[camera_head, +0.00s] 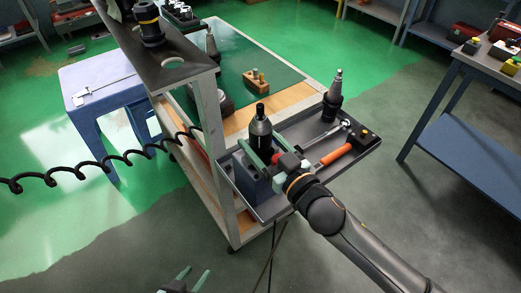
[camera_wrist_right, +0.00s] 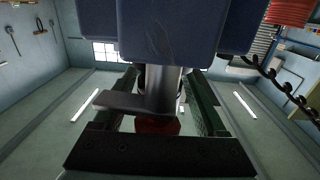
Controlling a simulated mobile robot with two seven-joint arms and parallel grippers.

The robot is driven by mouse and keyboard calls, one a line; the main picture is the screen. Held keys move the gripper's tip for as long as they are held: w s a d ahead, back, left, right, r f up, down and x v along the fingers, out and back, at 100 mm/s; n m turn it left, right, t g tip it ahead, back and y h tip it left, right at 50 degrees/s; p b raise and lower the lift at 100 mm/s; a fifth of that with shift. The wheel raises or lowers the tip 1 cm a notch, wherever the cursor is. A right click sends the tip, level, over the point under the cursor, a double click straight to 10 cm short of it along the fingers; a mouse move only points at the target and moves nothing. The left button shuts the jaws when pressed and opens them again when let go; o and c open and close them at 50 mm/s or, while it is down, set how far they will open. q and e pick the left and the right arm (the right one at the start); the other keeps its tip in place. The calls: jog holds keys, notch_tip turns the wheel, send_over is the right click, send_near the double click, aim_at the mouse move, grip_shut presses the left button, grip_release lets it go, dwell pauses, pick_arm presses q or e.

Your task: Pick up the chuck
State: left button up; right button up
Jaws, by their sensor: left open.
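The chuck (camera_head: 261,132), a dark upright piece with a narrow black top and a paler band, stands at the tray's left end. My right gripper (camera_head: 262,158) reaches in from the lower right, its green fingers around the chuck's lower part, just above a blue block (camera_head: 248,184). In the right wrist view, a grey metal cylinder (camera_wrist_right: 162,92) stands between the open fingers (camera_wrist_right: 163,85), with gaps on both sides. The blue block (camera_wrist_right: 165,35) fills the top of that view. My left gripper (camera_head: 187,280) is open and empty at the bottom edge, far from the chuck.
The grey tray (camera_head: 302,187) holds another taper holder (camera_head: 333,98), a wrench (camera_head: 325,133), an orange-handled tool (camera_head: 335,155) and a black box (camera_head: 364,137). The cart's post (camera_head: 212,120) stands left. A coiled black cable (camera_head: 90,168) hangs left. A blue stool (camera_head: 95,80) stands behind.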

grip_shut()
dwell(0.4)
jog(key=shift+r, duration=0.35)
